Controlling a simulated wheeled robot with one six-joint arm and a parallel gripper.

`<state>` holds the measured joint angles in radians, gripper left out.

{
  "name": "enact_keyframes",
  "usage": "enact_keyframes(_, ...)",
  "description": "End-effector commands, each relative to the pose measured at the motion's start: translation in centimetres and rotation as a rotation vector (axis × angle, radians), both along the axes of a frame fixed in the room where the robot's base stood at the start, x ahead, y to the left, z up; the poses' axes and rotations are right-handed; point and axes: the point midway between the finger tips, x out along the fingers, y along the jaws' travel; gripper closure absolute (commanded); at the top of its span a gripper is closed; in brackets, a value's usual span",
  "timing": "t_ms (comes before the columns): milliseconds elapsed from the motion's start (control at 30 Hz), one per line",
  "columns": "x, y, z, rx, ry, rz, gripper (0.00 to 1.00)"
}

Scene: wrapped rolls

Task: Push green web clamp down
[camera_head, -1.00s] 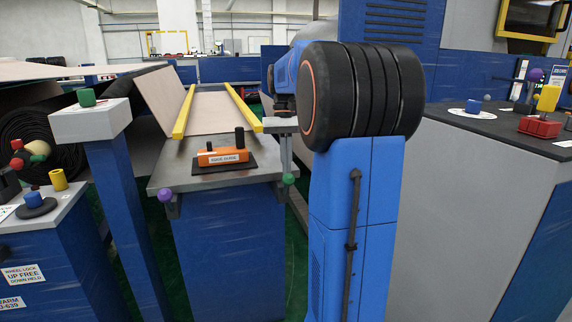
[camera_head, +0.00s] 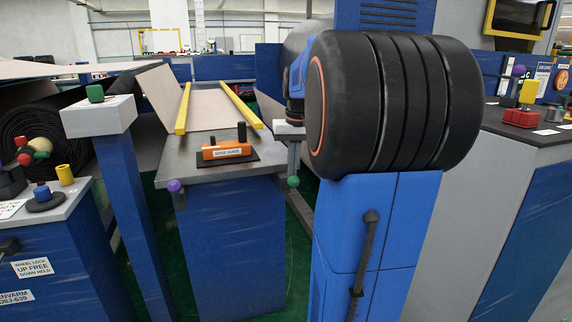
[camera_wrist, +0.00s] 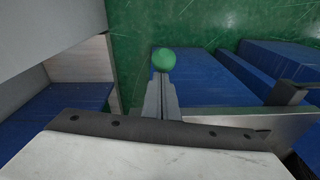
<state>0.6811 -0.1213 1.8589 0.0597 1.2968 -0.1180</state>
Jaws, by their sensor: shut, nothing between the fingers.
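The green web clamp shows as a round green knob (camera_head: 293,181) at the right front corner of the steel-topped table (camera_head: 190,173). It hangs a little below the table top. The knob also shows in the wrist view (camera_wrist: 163,59), above the dark green floor. My gripper (camera_head: 293,168) points down with its narrow grey fingers shut and empty. In the wrist view my fingertips (camera_wrist: 162,80) end right at the knob; whether they touch it I cannot tell. The clamp's lever is mostly hidden. A matching purple knob (camera_head: 174,186) sits at the table's left front corner.
An orange edge guide (camera_head: 226,150) lies on the table, with yellow rails (camera_head: 183,110) behind it. A grey-capped post (camera_head: 99,117) with a green block (camera_head: 95,93) stands left. A control desk (camera_head: 60,207) is at far left and a dark-topped counter (camera_head: 545,137) at right.

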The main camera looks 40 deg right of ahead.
Motion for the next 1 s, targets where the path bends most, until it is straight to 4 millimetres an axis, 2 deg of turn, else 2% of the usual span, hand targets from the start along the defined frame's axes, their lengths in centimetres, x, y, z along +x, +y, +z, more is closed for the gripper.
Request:
enact_keyframes(233, -2.1, 0.8, -1.6, -0.090, -0.185, -0.003, 1.00)
enact_keyframes(533, -3.6, 1.5, -3.6, -0.181, -0.374, -0.003, 1.00)
enact_keyframes(1000, -5.1, 2.3, -7.3, -0.175, -0.366, 0.000, 1.00)
